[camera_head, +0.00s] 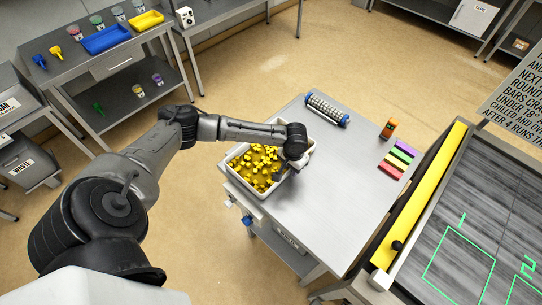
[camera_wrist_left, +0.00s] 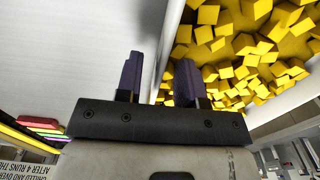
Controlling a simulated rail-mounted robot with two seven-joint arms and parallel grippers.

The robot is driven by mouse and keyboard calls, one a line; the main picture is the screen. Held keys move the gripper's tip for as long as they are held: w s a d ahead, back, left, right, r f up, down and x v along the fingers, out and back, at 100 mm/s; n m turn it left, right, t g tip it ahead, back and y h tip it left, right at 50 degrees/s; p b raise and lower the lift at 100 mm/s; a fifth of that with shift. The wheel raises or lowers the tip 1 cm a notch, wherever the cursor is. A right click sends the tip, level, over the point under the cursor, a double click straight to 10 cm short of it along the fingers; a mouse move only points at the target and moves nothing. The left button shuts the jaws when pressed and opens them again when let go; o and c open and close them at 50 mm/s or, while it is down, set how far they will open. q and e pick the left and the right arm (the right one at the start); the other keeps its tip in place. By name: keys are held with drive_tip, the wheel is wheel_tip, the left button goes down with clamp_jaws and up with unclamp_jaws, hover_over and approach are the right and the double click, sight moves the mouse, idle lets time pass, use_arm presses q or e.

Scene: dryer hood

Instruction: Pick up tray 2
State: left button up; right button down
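A white tray (camera_head: 236,180) full of yellow cubes (camera_head: 258,165) sits at the left corner of the grey metal table. No number shows on it. In the left wrist view, the two dark fingers (camera_wrist_left: 160,80) are apart, one on each side of the tray's white wall (camera_wrist_left: 172,32). One finger is over the cubes and the other is outside the tray. I cannot tell whether they touch the wall. My right gripper is in neither view.
A yellow-edged board (camera_head: 425,200) stands at the right. A bench with trays (camera_head: 105,38) is at the back left. The table middle is clear.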

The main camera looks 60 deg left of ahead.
use_arm(q)
drive_tip(key=shift+f, duration=0.7)
clamp_jaws()
drive_tip(key=shift+r, duration=0.1)
idle(0.9)
